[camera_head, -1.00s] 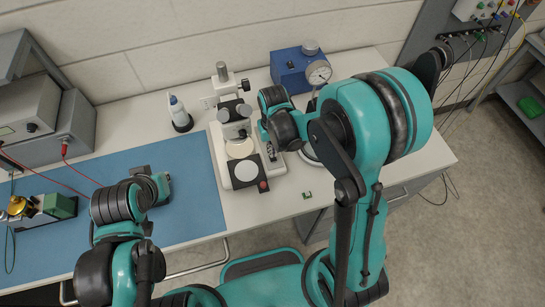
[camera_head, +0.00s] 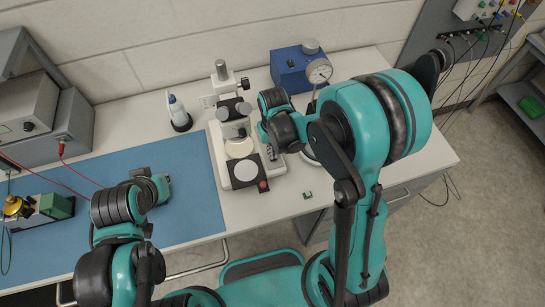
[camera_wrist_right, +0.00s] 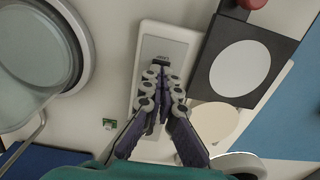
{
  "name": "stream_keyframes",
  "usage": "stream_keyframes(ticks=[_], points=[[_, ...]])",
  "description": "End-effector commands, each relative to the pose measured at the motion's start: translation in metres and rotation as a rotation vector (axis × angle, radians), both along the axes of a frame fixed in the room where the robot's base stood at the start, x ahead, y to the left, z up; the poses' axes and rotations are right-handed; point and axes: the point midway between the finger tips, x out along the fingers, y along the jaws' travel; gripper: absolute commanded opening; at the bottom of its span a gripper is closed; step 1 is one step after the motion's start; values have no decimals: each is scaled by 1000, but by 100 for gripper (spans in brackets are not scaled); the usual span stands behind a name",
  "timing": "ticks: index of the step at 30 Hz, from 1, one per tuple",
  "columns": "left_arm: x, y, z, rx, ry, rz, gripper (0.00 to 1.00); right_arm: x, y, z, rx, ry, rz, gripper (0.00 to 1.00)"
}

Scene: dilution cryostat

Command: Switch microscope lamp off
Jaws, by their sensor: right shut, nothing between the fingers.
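The microscope (camera_head: 236,135) stands upright on the bench, with a white disc on its dark stage plate (camera_head: 232,183) and a red knob (camera_head: 263,187) at the plate's corner. In the right wrist view, the stage plate (camera_wrist_right: 207,66) is to the right of the fingers. A white box with a grey inset panel (camera_wrist_right: 177,48) lies under my right gripper (camera_wrist_right: 163,78). The gripper is shut and empty, its fingertips over the panel beside a small dark part, possibly the switch. Contact cannot be told. My left gripper (camera_head: 156,187) is above the blue mat; its fingers are unclear.
A white-blue bottle (camera_head: 179,114) stands left of the microscope. A small green piece (camera_head: 307,195) lies near the front edge. The blue mat (camera_head: 190,210) has free room.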

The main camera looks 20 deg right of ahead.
Motion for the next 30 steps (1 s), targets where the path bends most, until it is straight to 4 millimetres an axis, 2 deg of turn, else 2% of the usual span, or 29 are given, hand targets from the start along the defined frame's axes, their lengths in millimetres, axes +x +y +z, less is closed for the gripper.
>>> stream_keyframes(ticks=[17,22,30], points=[[0,0,-7,0,0,0,0,0,0,-8,0,0,0,0],[0,0,-1,0,0,0,0,0,0,0,0,0,0,0],[0,0,15,0,0,0,0,0,0,23,0,0,0,0]])
